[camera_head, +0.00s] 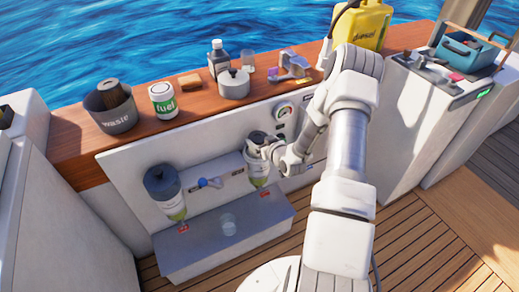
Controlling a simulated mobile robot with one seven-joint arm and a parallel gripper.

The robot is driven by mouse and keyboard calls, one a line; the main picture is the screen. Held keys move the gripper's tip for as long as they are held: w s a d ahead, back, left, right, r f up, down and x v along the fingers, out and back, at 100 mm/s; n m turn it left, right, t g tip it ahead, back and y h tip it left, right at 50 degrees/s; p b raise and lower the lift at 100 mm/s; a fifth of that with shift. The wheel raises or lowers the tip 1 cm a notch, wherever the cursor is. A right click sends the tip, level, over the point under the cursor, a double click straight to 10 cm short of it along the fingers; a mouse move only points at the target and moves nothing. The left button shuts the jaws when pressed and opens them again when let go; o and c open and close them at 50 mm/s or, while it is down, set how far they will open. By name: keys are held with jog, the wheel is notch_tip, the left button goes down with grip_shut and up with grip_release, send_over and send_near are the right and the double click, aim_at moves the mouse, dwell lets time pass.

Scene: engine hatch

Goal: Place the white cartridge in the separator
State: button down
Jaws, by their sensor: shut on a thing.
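Two separators are mounted on the white panel, each with a dark top and a pale, greenish lower bowl. The left separator (165,190) stands clear of the arm. My gripper (268,150) is at the right separator (258,170), against its upper part just below the dark top. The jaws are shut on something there. The fingers are small and partly hidden by my wrist, so the exact part held cannot be told. I cannot make out a separate white cartridge; it may be hidden at the gripper.
A blue-handled valve (209,183) sits between the separators. A clear cup (229,225) stands on the grey box (190,257) below.

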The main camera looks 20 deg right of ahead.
jog(key=shift+f+b, duration=0.45)
jog(key=shift+f, duration=1.5)
jog(key=shift+f, duration=0.15)
grip_release()
jog(key=shift+r, duration=0.2)
jog(key=shift+s+r, duration=0.15)
jog(key=p+v, duration=0.2)
jog(key=v, duration=0.9)
jog(key=shift+s, duration=0.35)
jog(key=shift+r, duration=0.15)
